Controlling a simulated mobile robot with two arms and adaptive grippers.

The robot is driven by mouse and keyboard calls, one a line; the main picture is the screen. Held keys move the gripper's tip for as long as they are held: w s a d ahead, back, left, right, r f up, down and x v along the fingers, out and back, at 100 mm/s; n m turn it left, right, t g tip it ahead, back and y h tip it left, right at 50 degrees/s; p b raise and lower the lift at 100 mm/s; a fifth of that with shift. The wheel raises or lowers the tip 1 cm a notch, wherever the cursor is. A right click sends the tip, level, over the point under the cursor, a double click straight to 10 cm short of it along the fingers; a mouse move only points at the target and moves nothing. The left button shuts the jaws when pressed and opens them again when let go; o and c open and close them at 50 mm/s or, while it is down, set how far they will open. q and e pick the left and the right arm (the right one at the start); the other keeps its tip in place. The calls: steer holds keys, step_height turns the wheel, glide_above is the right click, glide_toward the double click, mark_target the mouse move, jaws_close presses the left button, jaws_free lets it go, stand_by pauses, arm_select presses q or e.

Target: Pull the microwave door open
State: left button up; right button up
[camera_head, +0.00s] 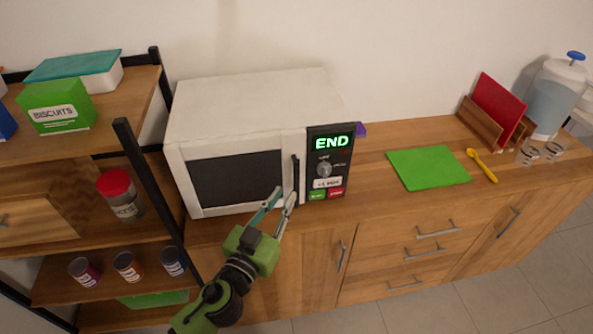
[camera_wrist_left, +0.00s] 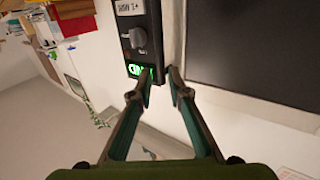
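The white microwave (camera_head: 240,105) stands on the wooden counter with its door (camera_head: 236,180) shut. A dark vertical handle (camera_head: 295,180) is at the door's right side, beside the black control panel (camera_head: 326,150) that reads END. My left gripper (camera_head: 280,193) is in front of the door's lower right part, close to the handle. Its two fingers are apart, and I see nothing held between them. In the left wrist view, the fingertips (camera_wrist_left: 160,74) are near the border between panel (camera_wrist_left: 138,35) and door window (camera_wrist_left: 255,45). I cannot tell whether they touch the handle. My right gripper is not in view.
A shelf with a biscuits box (camera_head: 56,107) and several jars stands to the left, its black post (camera_head: 150,190) close to the microwave. A green board (camera_head: 428,168) and yellow spoon (camera_head: 482,166) lie right of it. The counter's front edge is below the door.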

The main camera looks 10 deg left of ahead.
mark_target(295, 178)
arm_select(q)
steer(key=p+x, duration=0.2)
steer(key=x, duration=0.6)
steer(key=shift+w, duration=0.4)
jaws_close()
